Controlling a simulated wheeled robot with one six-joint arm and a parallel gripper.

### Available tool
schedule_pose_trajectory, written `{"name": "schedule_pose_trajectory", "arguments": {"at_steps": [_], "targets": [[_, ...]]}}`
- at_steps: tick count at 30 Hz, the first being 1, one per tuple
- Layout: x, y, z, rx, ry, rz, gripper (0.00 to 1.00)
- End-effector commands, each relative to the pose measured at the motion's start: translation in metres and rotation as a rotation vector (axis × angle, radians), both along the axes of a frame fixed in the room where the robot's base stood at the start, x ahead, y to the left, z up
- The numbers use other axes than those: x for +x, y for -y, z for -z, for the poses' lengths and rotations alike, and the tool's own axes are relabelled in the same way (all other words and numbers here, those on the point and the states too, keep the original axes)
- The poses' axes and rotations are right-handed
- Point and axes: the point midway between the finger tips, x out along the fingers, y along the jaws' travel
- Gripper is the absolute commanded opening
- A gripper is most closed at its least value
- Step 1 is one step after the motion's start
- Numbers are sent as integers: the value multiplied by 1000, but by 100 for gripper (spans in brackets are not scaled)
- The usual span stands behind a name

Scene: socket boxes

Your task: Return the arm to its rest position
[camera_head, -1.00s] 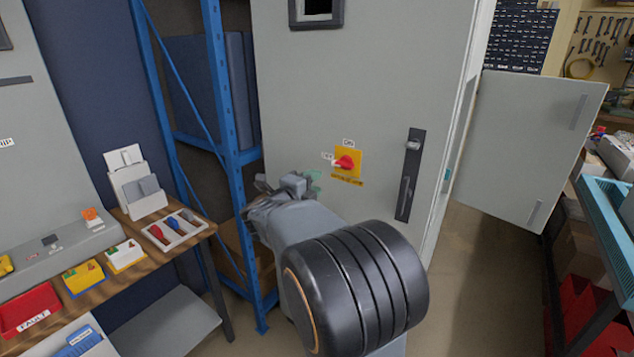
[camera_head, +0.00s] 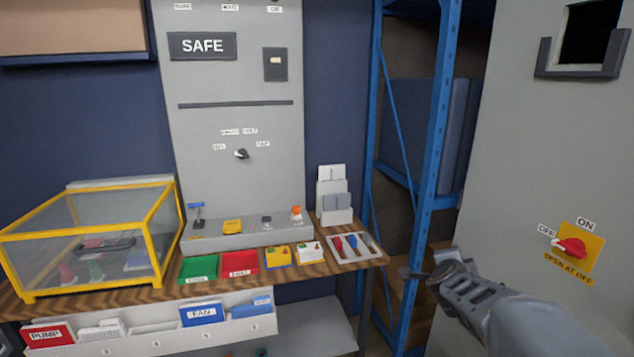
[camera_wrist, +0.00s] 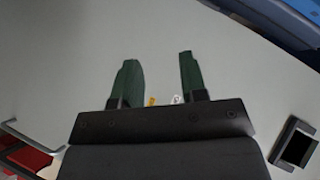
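My arm reaches in from the lower right of the head view. My gripper (camera_head: 434,276) is at its end, in front of the blue rack and left of the grey cabinet, with nothing seen in it. In the wrist view my gripper (camera_wrist: 158,80) shows two green fingers standing apart with an empty gap between them. A plain grey surface lies beyond the fingers, and they do not appear to touch it.
The grey cabinet (camera_head: 515,190) on the right bears a red switch (camera_head: 571,246) on a yellow plate. The blue rack (camera_head: 436,150) stands beside it. A wooden bench (camera_head: 150,292) at left holds a yellow-framed clear box (camera_head: 90,245), bins and a tool tray (camera_head: 355,247).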

Motion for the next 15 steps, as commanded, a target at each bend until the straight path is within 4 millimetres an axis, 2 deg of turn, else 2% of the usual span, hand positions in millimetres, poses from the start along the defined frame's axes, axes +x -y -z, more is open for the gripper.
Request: {"name": "schedule_pose_trajectory", "arguments": {"at_steps": [1, 4, 7, 10, 15], "targets": [[-4, -26, 6, -25, -94, -148, 39], [-27, -79, 26, -94, -316, -460, 39], [-69, -120, 44, -177, -540, -740, 39], [-120, -144, 55, -265, -756, -969, 39], [-200, -155, 55, -420, -1057, -1216, 39]]}}
